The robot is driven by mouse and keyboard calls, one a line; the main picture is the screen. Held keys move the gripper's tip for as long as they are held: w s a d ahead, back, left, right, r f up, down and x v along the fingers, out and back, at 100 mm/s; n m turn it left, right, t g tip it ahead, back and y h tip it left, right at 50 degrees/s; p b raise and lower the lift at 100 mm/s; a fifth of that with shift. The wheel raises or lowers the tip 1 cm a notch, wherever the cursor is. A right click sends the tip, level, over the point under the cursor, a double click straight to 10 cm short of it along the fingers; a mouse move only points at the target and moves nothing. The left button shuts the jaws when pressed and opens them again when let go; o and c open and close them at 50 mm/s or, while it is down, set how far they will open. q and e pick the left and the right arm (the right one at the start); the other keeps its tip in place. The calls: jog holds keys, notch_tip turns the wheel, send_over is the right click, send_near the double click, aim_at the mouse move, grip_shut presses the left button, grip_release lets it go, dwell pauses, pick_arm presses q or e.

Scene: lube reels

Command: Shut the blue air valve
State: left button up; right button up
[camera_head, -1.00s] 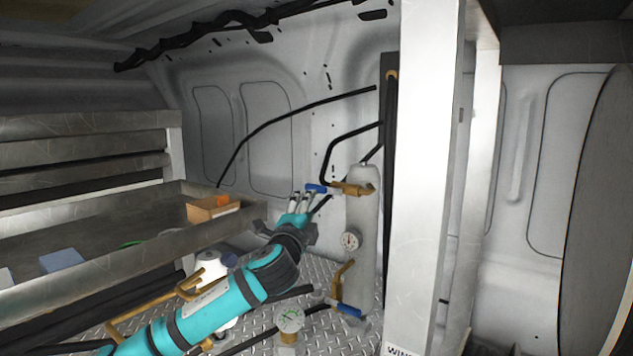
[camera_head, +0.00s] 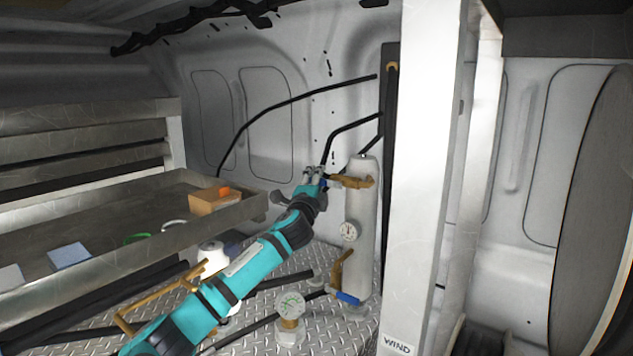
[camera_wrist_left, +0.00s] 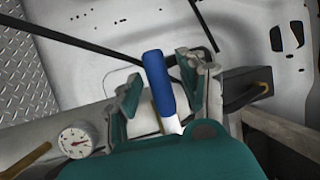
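A grey upright cylinder (camera_head: 361,210) stands on the floor with brass fittings at top and bottom. The upper brass valve (camera_head: 351,181) has a blue handle, mostly hidden behind my left gripper (camera_head: 316,176) in the head view. In the left wrist view the blue handle (camera_wrist_left: 158,82) lies between the two fingers of my left gripper (camera_wrist_left: 160,76). The fingers are apart, with a visible gap on the right side; contact on the left is unclear. A second blue handle (camera_head: 347,298) sits on the lower brass valve (camera_head: 343,270). My right gripper is not in view.
A metal shelf tray (camera_head: 110,240) with an orange-brown box (camera_head: 209,201) is at the left. A pale post (camera_head: 425,180) stands right of the cylinder. Black hoses (camera_head: 270,108) run along the wall.

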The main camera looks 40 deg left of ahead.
pick_arm(q)
grip_shut()
